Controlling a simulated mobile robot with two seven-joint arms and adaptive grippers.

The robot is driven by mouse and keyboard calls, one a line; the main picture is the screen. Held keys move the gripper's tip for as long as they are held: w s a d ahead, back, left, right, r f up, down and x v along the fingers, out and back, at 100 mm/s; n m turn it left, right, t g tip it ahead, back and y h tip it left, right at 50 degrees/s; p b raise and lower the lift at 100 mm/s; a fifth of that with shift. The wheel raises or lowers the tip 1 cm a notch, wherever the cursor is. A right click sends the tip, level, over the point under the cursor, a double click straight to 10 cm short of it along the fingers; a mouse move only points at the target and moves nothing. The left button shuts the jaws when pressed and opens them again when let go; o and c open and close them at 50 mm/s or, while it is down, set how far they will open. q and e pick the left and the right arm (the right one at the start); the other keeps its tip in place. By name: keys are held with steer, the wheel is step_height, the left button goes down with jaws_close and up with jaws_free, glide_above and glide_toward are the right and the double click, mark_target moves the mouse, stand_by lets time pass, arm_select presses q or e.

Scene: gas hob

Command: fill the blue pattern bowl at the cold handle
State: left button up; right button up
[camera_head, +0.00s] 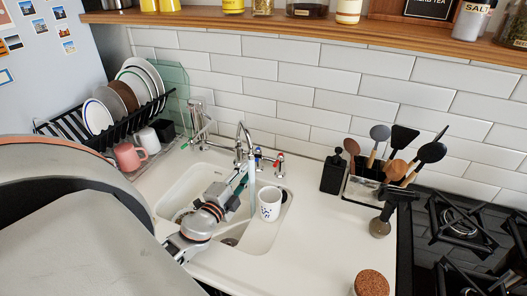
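A white cup-shaped vessel with small blue marks (270,204) stands upright in the right basin of the white sink (215,255); it is the only blue-patterned vessel I make out. The curved metal tap (240,137) rises behind the basins. The blue handle (258,157) is right of the spout, and the red handle (279,164) is further right. My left gripper (241,181) is over the sink below the spout, left of the vessel and apart from it. Its fingers are small and partly hidden, so their opening is unclear. A pale vertical streak beneath the spout may be water. My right gripper is out of view.
A black dish rack (130,122) with plates stands at the left, near a pink mug (128,156). A utensil holder (364,188) and dark bottle (333,173) stand right of the sink. The hob (460,225) is far right. A cork-topped jar (371,284) stands in front.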

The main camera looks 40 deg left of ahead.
arm_select(q)
steer(key=p+x, duration=0.1)
steer(key=x, duration=0.5)
steer(key=shift+w+r, duration=0.1)
steer(key=shift+w, duration=0.1)
steer(key=shift+w+a, duration=0.2)
steer(key=shift+w, duration=0.25)
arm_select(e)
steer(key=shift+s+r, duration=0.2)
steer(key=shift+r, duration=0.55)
arm_select(q)
jaws_close()
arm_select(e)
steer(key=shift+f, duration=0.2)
